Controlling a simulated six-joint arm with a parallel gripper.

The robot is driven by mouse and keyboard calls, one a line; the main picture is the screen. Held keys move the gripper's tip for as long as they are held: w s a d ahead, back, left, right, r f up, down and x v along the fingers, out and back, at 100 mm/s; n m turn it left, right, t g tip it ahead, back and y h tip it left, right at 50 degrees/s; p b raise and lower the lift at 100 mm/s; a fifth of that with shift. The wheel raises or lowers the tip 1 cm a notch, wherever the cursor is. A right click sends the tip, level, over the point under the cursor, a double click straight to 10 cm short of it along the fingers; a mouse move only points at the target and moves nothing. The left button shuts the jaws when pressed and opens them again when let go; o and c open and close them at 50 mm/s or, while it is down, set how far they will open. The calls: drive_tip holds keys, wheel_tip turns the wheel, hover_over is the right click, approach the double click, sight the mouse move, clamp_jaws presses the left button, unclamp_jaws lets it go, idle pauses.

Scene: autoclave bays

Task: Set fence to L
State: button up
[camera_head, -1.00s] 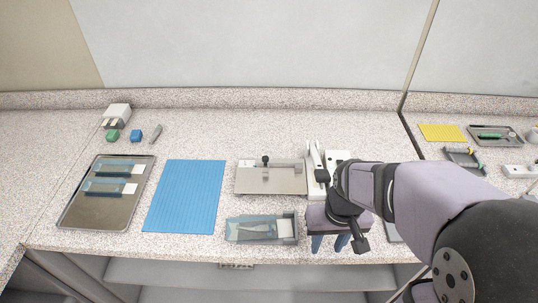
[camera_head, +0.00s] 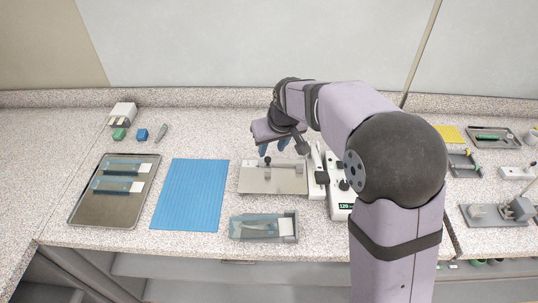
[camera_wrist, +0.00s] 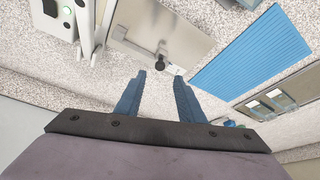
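A flat metal plate (camera_head: 272,180) lies in the middle of the counter beside a white sealer unit. A grey bar, apparently the fence (camera_wrist: 138,46), lies along the plate's back edge. A black knob (camera_head: 267,161) stands at its end; in the wrist view the knob (camera_wrist: 159,63) is just beyond the fingertips. My gripper (camera_wrist: 160,78) is open and empty, its two blue fingers apart. In the head view my gripper (camera_head: 275,148) is behind and above the plate, close to the knob. No L mark is readable.
The white sealer (camera_head: 340,205) with a lever arm and a lit display stands right of the plate. A clear tray (camera_head: 288,238) with a pouch is in front. A blue mat (camera_head: 190,195) and a metal tray (camera_head: 105,212) with pouches lie left.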

sight(268, 158)
drive_tip(key=shift+p+x, duration=1.15)
drive_tip(key=shift+x, duration=2.3)
drive_tip(key=shift+c, duration=0.3)
drive_tip(key=shift+d, duration=0.1)
clamp_jaws()
